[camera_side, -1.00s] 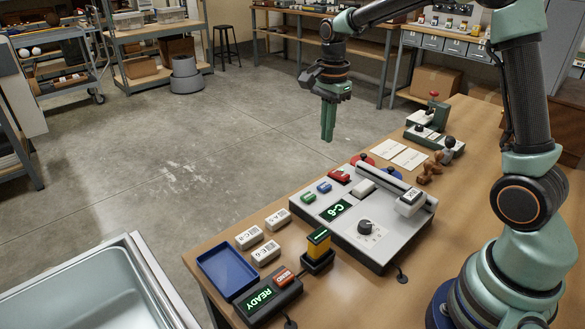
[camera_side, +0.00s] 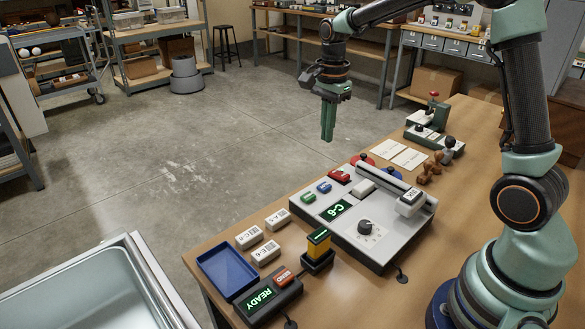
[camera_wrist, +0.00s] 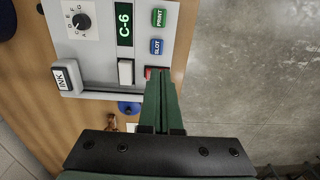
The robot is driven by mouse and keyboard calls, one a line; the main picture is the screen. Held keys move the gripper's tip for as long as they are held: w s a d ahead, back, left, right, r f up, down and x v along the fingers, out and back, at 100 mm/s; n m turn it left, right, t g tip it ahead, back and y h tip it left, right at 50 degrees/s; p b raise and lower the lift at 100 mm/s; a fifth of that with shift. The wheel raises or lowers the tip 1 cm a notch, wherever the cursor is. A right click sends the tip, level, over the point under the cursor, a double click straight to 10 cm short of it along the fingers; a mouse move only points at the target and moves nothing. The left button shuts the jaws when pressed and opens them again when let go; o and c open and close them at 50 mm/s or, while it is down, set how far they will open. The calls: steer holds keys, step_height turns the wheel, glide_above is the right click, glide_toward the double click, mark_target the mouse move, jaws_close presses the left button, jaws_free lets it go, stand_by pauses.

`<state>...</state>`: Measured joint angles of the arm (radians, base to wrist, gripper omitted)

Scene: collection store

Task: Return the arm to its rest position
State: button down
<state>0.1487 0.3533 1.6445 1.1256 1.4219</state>
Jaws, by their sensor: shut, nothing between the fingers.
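My gripper (camera_side: 328,122) hangs straight down in the air in the side view, its green fingers together and empty. In the picture it stands above and behind the grey machine (camera_side: 385,250), clear of the table. In the wrist view the shut fingers (camera_wrist: 161,90) point toward the machine's edge and cover part of a red button (camera_wrist: 152,72). The machine's display reads C-6 (camera_wrist: 125,24). My arm is raised over the bench from the right.
The wooden bench (camera_side: 480,140) carries a blue tray (camera_side: 227,271), white labelled blocks (camera_side: 249,237), a READY box (camera_side: 268,300), a yellow-and-black holder (camera_side: 318,250), cards (camera_side: 400,152) and stamps (camera_side: 430,172). A steel basin (camera_side: 90,290) stands at lower left. The floor beyond is open.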

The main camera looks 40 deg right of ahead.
stand_by(0.4)
steer(key=s+a+r+n+t, duration=0.2)
steer(key=s+a+r+n, duration=0.1)
steer(key=s+n, duration=0.4)
steer(key=s+a+r+n+t, duration=0.3)
steer(key=s+n, duration=0.5)
steer(key=n, duration=0.3)
steer(key=shift+a+r, duration=0.25)
steer(key=shift+r, duration=0.2)
